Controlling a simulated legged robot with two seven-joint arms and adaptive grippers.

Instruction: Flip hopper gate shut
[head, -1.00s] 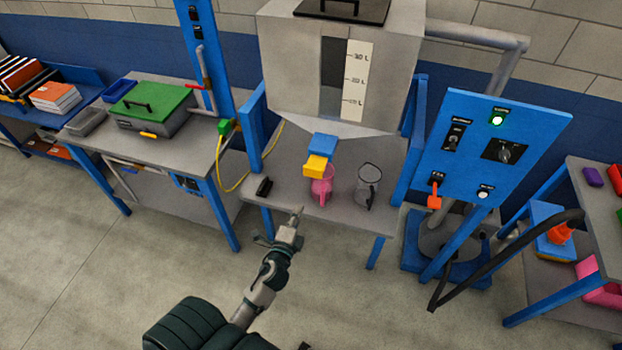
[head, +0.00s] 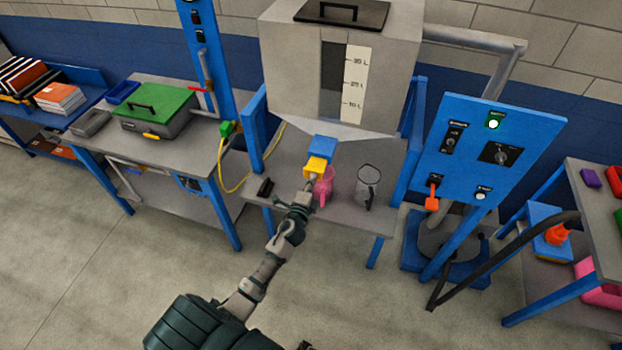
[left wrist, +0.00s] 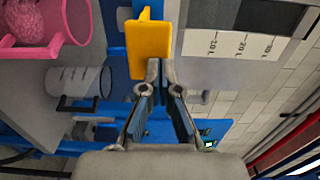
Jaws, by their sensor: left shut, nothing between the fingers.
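The grey hopper (head: 285,75) stands at the back centre with a level scale (head: 355,82) on its front. Below it is a blue spout (head: 322,147) with the yellow gate (head: 314,168) at its front. My left gripper (head: 311,182) is shut and empty, with its tips at the lower edge of the gate. In the left wrist view the closed fingertips (left wrist: 160,66) are at the yellow gate (left wrist: 148,46), seemingly touching it. A pink jug (head: 325,190) stands under the spout, partly hidden by the gripper. In the left wrist view the pink jug (left wrist: 75,18) holds pink material.
A clear jug (head: 368,182) stands right of the pink one on the grey stand (head: 340,212). A small black object (head: 265,187) lies at the stand's left. A blue control panel (head: 490,160) is at right. A bench (head: 185,155) with a green-lidded box (head: 155,107) is at left.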

